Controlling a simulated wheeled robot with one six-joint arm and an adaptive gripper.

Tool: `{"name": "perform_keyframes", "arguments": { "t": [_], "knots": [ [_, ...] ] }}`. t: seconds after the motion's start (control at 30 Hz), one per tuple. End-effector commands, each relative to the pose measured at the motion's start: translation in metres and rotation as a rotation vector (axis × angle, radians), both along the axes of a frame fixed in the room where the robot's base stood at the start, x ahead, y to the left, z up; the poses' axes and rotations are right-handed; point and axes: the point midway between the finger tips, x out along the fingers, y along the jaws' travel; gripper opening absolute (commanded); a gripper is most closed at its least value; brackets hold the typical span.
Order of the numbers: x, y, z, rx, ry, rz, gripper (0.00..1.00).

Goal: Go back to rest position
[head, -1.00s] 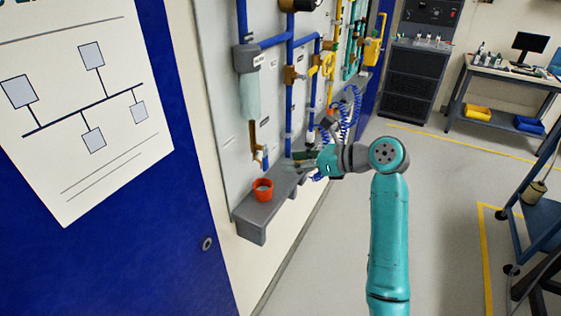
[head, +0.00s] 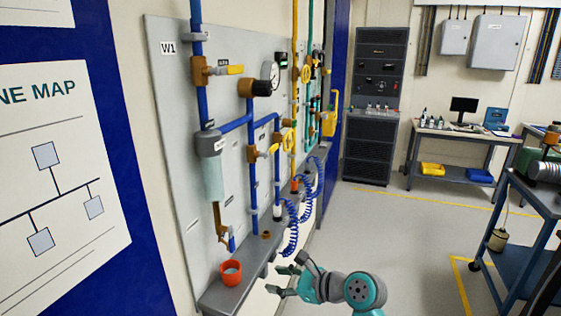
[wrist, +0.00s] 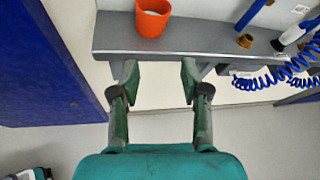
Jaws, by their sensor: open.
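My gripper (head: 279,281) is in front of the grey wall shelf (head: 212,300), low in the head view, with its fingers pointing left toward it. In the wrist view my gripper (wrist: 158,84) is open, with two green-tipped fingers spread apart and nothing between them. The shelf (wrist: 190,38) lies just beyond the fingertips in that view. An orange-red cup (head: 231,273) stands upright on the shelf. It also shows in the wrist view (wrist: 148,22), above and slightly left of the gap between the fingers.
A pipe panel (head: 175,130) with valves, a gauge (head: 270,74) and blue coiled hoses (head: 291,230) rises behind the shelf. A small brown fitting (head: 266,235) sits on the shelf. A blue cart (head: 520,235) stands at right. Grey floor (head: 400,230) between is open.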

Motion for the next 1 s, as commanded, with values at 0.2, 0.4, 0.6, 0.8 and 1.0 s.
{"name": "perform_keyframes", "arguments": {
  "t": [0.2, 0.4, 0.6, 0.8, 1.0],
  "knots": [
    [-0.038, -0.025, -0.081, -0.143, -0.16, -0.073, 0.46],
    [-0.082, -0.051, -0.138, -0.317, -0.31, -0.12, 0.46],
    [-0.136, -0.078, -0.182, -0.525, -0.448, -0.141, 0.46],
    [-0.198, -0.106, -0.211, -0.758, -0.579, -0.13, 0.46],
    [-0.263, -0.132, -0.224, -1.008, -0.701, -0.084, 0.46]
  ]
}}
